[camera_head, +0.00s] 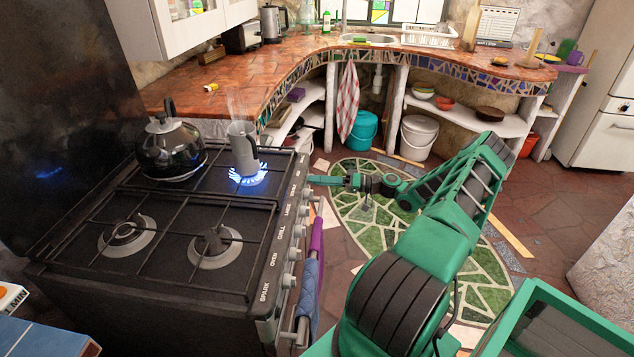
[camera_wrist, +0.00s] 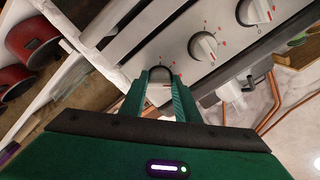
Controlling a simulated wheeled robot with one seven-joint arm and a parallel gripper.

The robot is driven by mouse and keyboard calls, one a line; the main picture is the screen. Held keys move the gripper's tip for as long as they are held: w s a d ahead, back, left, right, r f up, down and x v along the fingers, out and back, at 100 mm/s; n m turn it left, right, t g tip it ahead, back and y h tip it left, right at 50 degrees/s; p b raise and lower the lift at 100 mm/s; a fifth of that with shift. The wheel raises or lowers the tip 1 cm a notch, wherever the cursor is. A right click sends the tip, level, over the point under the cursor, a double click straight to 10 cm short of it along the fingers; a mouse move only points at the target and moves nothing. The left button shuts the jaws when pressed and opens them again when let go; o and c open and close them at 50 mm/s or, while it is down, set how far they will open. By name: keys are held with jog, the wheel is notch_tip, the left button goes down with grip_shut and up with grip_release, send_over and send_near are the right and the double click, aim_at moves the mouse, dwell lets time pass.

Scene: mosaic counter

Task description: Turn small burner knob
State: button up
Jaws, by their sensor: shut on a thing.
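My gripper (camera_head: 313,180) is at the far end of the stove's front panel. In the wrist view my gripper (camera_wrist: 160,78) has its green fingers on both sides of a small pale knob (camera_wrist: 161,72), shut on it. Most of this knob is hidden between the fingers. Its label cannot be read, so I cannot tell from the lettering which burner it serves. Two more white knobs, a nearer one (camera_wrist: 203,46) and a farther one (camera_wrist: 256,10), sit on the panel with red marks around them. The black stove (camera_head: 170,275) has a blue flame (camera_head: 248,178) at its back right burner.
Blue and purple cloths (camera_head: 308,285) hang at the stove front. The tiled counter (camera_head: 220,88) curves behind. Floor right of the stove is open.

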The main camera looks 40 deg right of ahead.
jog(key=m, duration=0.5)
jog(key=shift+d+m, duration=0.25)
jog(key=shift+m, duration=0.15)
jog(key=m, duration=0.4)
jog(key=shift+m, duration=0.3)
jog(key=shift+a, duration=0.1)
jog(key=o, duration=1)
